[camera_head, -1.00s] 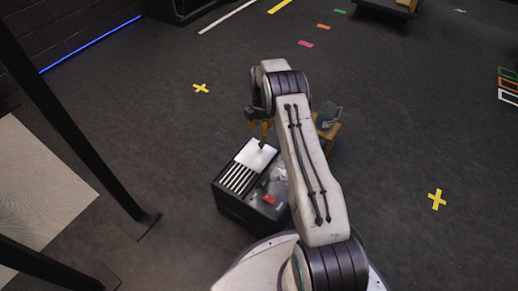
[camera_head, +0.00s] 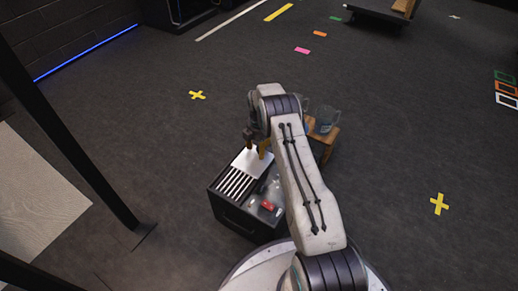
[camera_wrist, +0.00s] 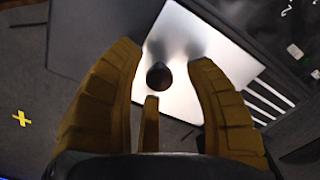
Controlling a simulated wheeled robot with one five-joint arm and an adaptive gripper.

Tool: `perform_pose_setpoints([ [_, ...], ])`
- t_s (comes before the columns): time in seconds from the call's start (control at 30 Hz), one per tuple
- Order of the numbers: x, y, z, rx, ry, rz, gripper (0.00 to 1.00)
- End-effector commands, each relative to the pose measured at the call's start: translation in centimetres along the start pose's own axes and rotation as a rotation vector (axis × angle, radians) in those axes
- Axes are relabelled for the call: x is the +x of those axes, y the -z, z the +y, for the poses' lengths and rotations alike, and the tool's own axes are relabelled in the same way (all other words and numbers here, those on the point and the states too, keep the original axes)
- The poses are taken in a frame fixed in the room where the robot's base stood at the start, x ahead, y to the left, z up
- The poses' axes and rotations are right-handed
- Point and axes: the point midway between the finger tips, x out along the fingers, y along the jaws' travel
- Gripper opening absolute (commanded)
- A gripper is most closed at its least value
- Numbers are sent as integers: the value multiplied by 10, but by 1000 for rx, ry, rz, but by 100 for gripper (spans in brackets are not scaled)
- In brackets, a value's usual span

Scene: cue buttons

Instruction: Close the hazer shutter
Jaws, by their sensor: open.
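The hazer is a black box (camera_head: 240,226) on the floor, left of my arm in the head view. Its shutter is a pale metal plate (camera_head: 247,163) over the far part of the top; bare white slats (camera_head: 234,186) show at the near part. In the wrist view the plate (camera_wrist: 205,88) carries a dark round knob (camera_wrist: 158,76), and slats show at right (camera_wrist: 268,101). My gripper (camera_head: 257,148) is open over the plate. Its yellow fingers (camera_wrist: 163,58) stand either side of the knob in the wrist view; whether they touch it I cannot tell.
A red switch (camera_head: 267,205) sits on the hazer's top beside the slats. A wooden stool (camera_head: 327,137) with a glass jug (camera_head: 326,119) stands right of my arm. Black posts (camera_head: 75,140) stand at left. Yellow floor crosses (camera_head: 439,204) mark open floor.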

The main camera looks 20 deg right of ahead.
Motion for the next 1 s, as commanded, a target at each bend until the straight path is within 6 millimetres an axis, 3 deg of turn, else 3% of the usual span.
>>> perform_pose_setpoints([
  [0.17, -1, 0, 0, 0, 0, 0, 50],
  [0.73, -1, 0, 0, 0, 0, 0, 0],
  [1.0, 0, 0, 0, 0, 2, 0, 0],
])
